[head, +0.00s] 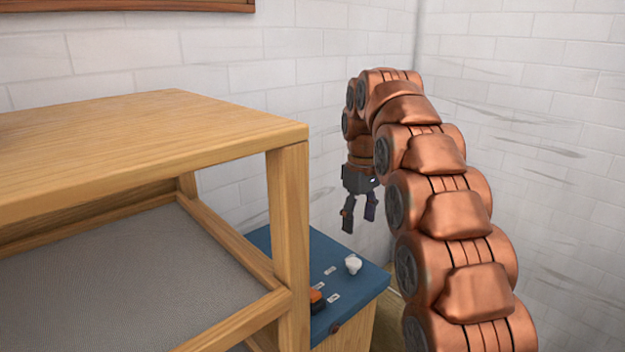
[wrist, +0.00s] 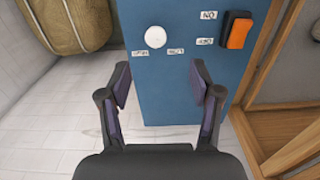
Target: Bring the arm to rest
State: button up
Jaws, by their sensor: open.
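My gripper (head: 359,216) hangs from my copper arm and points down beside the blue-topped box, above its far side. It also shows in the wrist view (wrist: 160,88), where its two fingers are spread apart with nothing between them. The blue panel (wrist: 186,91) lies below and ahead of the fingers. No skein is in the gripper.
A wooden shelf frame (head: 292,230) with a grey surface stands at the left. The blue panel (head: 342,269) carries a white knob (head: 353,264) and an orange switch (head: 316,297). White brick walls are close behind and right.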

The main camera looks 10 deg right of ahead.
jog(key=s+r+m+p, duration=0.1)
jog(key=s+m+p, duration=0.3)
jog(key=s, duration=1.7)
jog(key=s+f+m+p, duration=0.1)
jog(key=s+f, duration=0.2)
jog(key=s, duration=0.7)
jog(key=s+f+m+g+p, duration=0.1)
jog(key=s+f+m+p, duration=0.1)
jog(key=s, duration=0.9)
jog(key=shift+d+f+g, duration=0.2)
jog(key=shift+f+g, duration=0.1)
jog(key=shift+f, duration=0.45)
